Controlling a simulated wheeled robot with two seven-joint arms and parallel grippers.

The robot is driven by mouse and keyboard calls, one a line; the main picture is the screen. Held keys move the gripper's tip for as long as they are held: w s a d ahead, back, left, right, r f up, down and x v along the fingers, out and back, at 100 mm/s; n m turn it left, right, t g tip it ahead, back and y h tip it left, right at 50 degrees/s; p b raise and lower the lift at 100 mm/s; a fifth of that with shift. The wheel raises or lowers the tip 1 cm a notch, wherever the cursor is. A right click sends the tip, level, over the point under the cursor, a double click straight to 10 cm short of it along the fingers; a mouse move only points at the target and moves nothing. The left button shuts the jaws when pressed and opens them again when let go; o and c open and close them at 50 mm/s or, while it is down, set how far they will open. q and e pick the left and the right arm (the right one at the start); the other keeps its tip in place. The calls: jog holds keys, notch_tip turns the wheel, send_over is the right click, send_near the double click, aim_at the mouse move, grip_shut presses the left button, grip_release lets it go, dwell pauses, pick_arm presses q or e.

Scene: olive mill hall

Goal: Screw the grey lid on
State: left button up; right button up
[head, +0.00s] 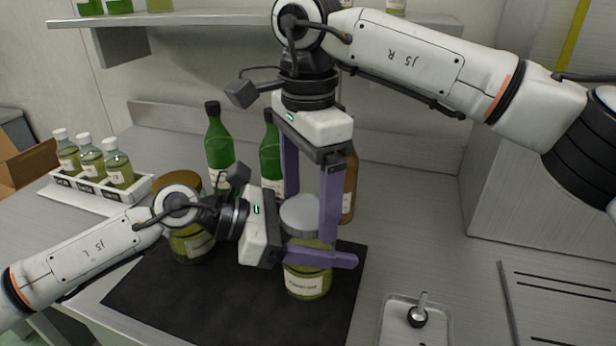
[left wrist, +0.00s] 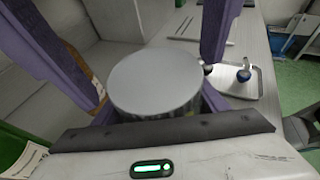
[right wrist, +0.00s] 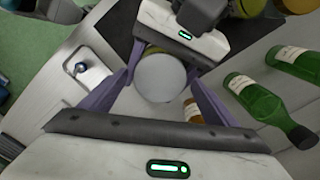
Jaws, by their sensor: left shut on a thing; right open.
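The grey lid (head: 300,212) sits on top of a jar (head: 307,284) with greenish contents and a pale label, standing on the black mat (head: 235,308). My left gripper (head: 312,258) is shut on the jar from the side, below the lid. My right gripper (head: 308,222) points down from above, open, its purple fingers on either side of the lid. The lid's round top shows in the left wrist view (left wrist: 155,80) and between the right fingers in the right wrist view (right wrist: 160,78). I cannot tell how far the lid is threaded.
A second jar with a brown-gold lid (head: 178,183) stands left, partly behind my left arm. Green bottles (head: 218,150) and a brown bottle (head: 349,185) stand behind. A white rack (head: 98,190) holds small bottles. A small tray (head: 398,330) lies right of the mat.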

jog(key=shift+f, duration=0.25)
jog(key=c, duration=1.1)
jog(key=m, duration=0.5)
jog(key=shift+m, duration=0.3)
jog(key=m, duration=0.4)
jog(key=o, duration=1.2)
jog(key=shift+s+r, duration=0.1)
